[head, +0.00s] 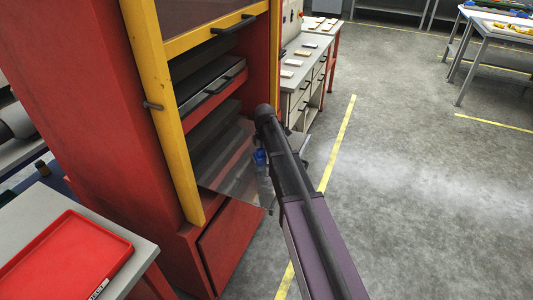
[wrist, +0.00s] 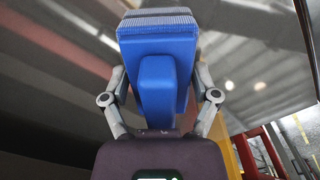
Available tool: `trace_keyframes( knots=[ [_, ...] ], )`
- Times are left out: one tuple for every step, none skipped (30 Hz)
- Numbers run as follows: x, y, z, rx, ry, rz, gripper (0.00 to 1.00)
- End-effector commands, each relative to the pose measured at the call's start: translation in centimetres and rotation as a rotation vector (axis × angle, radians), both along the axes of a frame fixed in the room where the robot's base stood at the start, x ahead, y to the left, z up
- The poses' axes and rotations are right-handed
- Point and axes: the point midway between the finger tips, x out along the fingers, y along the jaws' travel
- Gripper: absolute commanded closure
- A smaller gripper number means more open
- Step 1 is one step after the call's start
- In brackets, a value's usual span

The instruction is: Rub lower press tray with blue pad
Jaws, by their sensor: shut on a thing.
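My gripper (wrist: 157,92) is shut on the blue pad (wrist: 158,45), as the wrist view shows. The pad has a blue body with a block-like handle between the fingers and a grey ribbed face at its far end. In the head view a small part of the blue pad (head: 260,157) shows beside my arm, over the lower press tray (head: 222,165). The tray is a shiny metal plate extending out of the red press. My arm hides part of it. I cannot tell whether the pad's face touches the tray.
The upper press tray (head: 208,88) with a black handle sits above the lower one. The yellow door frame (head: 165,110) stands on the left of the opening. A red tray (head: 65,258) lies on a grey table at bottom left.

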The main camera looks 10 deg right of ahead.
Motion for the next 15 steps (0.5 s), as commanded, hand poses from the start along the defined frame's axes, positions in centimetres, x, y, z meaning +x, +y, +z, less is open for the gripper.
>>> trace_keyframes(
  knots=[
    [-0.48,0.28,0.01,0.002,0.002,0.001,0.67],
    [-0.62,0.39,0.02,0.002,0.001,0.001,0.67],
    [-0.81,0.53,0.04,0.002,0.001,0.001,0.67],
    [-0.93,0.62,0.05,0.002,0.001,0.001,0.67],
    [-1.03,0.71,0.06,0.002,0.001,0.001,0.67],
    [-1.15,0.81,0.07,0.002,0.001,0.000,0.67],
    [-1.21,0.87,0.08,0.002,0.001,0.000,0.67],
    [-1.26,0.92,0.09,0.002,0.000,0.000,0.67],
    [-1.29,0.96,0.09,0.002,0.000,0.000,0.67],
    [-1.29,0.98,0.10,0.002,0.000,0.000,0.67],
    [-1.29,0.99,0.10,0.002,0.000,0.000,0.67],
    [-1.27,0.99,0.10,0.002,0.000,0.000,0.67],
    [-1.26,0.99,0.10,0.002,0.000,0.000,0.67],
    [-1.25,1.00,0.11,0.002,-0.001,0.000,0.67],
    [-1.24,0.99,0.11,0.002,-0.001,0.000,0.67]
  ],
)
